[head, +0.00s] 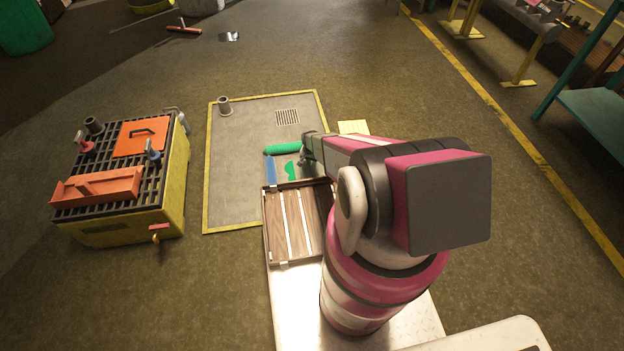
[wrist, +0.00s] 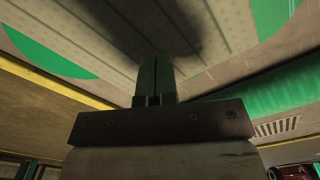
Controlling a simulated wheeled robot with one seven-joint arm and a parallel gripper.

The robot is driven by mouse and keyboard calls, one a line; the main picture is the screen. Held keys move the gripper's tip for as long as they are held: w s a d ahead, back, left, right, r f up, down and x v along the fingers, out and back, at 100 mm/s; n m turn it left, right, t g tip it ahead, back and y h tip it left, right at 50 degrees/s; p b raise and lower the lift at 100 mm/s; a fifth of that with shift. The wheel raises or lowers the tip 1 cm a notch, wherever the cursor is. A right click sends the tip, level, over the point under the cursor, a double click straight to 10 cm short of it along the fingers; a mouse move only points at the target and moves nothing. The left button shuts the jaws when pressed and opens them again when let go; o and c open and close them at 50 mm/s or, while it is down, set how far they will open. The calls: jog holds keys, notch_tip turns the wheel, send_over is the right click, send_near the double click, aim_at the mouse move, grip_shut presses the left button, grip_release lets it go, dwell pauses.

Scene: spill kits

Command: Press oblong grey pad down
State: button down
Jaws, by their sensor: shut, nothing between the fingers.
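In the wrist view, a broad grey pad (wrist: 95,22) with faint dots and lines fills the upper part. Green patches (wrist: 50,54) show beside its edges. My gripper (wrist: 155,65) is shut and empty, its fingertips pointing at the pad within a dark shadow. I cannot tell whether the tips touch it. In the head view my gripper (head: 303,161) is low over the yellow-edged grey floor area (head: 233,170), beside a flat green patch (head: 291,171). The grey pad is not clearly distinguishable there, and my arm hides part of that spot.
A green roll (head: 282,149) and a blue strip (head: 270,170) lie close by. A slatted wooden tray (head: 283,228) is in front. A yellow box (head: 160,200) with a black grate stands left. A pale yellow square (head: 353,127) lies behind my arm.

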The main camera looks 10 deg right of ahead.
jog(key=shift+f, duration=1.15)
dwell(1.4)
jog(key=shift+r, duration=0.1)
jog(key=shift+r, duration=3.55)
jog(key=shift+s, duration=0.1)
